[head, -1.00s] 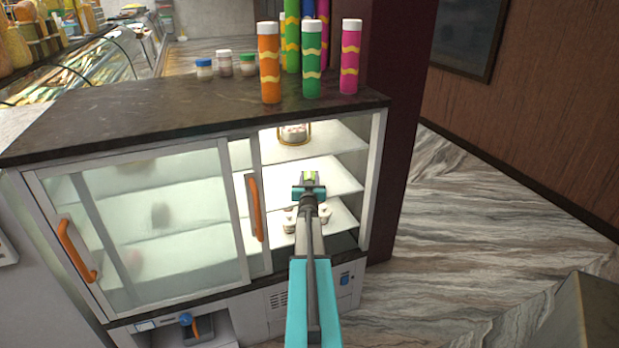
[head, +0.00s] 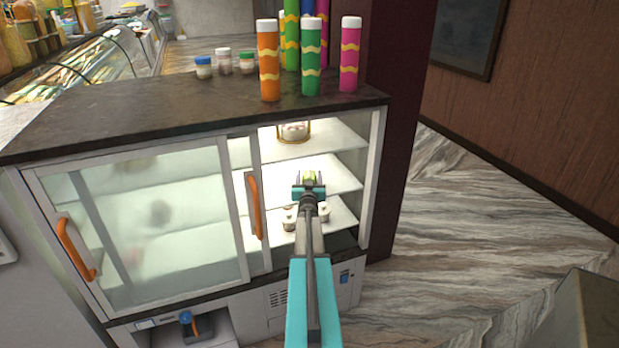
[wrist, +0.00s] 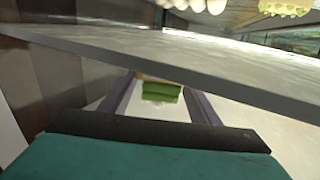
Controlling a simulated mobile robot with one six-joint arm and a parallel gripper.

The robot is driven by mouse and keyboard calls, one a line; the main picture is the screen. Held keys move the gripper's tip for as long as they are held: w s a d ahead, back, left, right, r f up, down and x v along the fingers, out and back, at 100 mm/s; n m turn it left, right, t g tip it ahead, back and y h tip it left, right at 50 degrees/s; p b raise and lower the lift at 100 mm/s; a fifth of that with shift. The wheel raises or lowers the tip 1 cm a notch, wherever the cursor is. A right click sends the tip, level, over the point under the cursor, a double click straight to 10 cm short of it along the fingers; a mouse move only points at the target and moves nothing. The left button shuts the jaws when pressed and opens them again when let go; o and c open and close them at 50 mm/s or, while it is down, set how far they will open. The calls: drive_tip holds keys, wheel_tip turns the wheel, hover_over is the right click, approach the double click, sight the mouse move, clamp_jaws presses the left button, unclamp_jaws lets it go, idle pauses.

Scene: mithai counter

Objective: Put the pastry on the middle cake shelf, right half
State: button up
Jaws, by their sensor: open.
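The green pastry (head: 309,176) is at the middle shelf (head: 343,172) of the cake cabinet, in the open right half. It also shows in the wrist view (wrist: 160,92) as a green block with a brownish edge, between the two fingers. My gripper (head: 309,179) reaches in through the open side. Its fingers are open, one on each side of the pastry, with a gap visible on both sides in the wrist view (wrist: 161,97). The pastry appears to rest on the shelf, but its underside is hidden.
A sliding glass door (head: 150,215) covers the left half. A caged cake (head: 294,131) stands on the top shelf. Small pale items (head: 290,218) sit on the lower shelf. A slab edge (wrist: 160,62) crosses close above my gripper in the wrist view. Bottles (head: 270,62) stand on the counter.

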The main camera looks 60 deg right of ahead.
drive_tip(key=shift+r, duration=0.2)
drive_tip(key=b+v, duration=0.2)
drive_tip(key=v, duration=1)
idle(0.4)
drive_tip(key=shift+f, duration=0.1)
idle(0.6)
